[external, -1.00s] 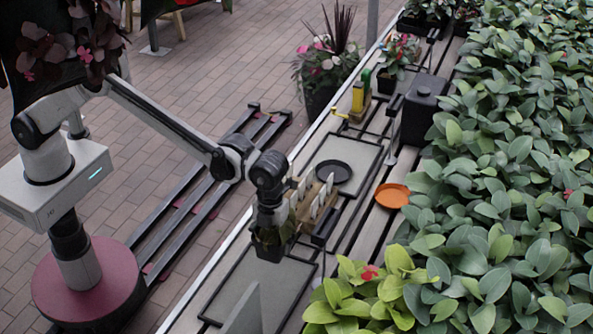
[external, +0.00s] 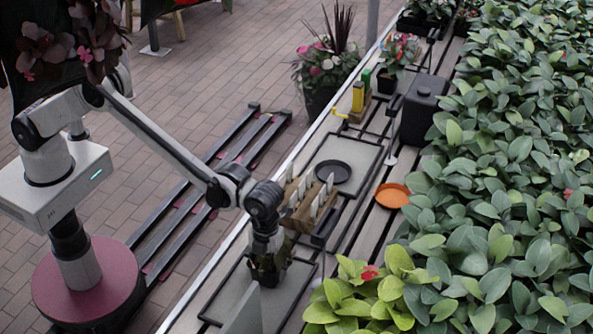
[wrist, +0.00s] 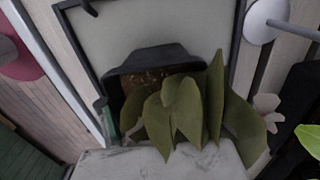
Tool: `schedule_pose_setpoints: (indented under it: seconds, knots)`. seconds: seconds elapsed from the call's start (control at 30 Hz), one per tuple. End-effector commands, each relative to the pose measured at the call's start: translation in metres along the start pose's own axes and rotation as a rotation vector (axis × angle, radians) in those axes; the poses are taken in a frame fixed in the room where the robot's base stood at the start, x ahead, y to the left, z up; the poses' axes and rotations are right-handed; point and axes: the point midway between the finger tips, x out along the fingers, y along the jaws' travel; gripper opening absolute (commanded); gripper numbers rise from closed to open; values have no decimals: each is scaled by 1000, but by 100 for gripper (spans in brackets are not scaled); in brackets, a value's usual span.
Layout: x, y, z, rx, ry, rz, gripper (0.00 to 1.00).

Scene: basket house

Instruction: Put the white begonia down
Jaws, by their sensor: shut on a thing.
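My gripper (external: 268,258) is shut on a small potted plant, the white begonia (external: 264,276), over the near grey panel with a black frame (external: 226,300). In the wrist view the begonia (wrist: 185,112) has broad olive-green leaves, a dark pot with brown soil and a pale flower at the right. The pot looks roughly upright. The framed panel (wrist: 165,25) shows beyond the pot. The fingertips are mostly hidden by the plant, and I cannot tell whether the pot touches the panel.
A wooden rack with white tags (external: 306,207) stands just beyond my gripper. A black saucer (external: 333,171) and an orange saucer (external: 392,196) lie farther back. Dense green plants (external: 500,180) fill the right. A pale upright panel (external: 243,315) stands at the near edge.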

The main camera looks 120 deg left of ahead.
Motion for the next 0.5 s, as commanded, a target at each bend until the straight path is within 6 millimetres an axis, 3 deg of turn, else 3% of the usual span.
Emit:
schedule_pose_setpoints:
  seconds: [0.07,0.1,0.27,0.5]
  knots:
    - [3,0,0,0,0,0,28]
    - [3,0,0,0,0,0,65]
    - [2,0,0,0,0,0,87]
    - [2,0,0,0,0,0,87]
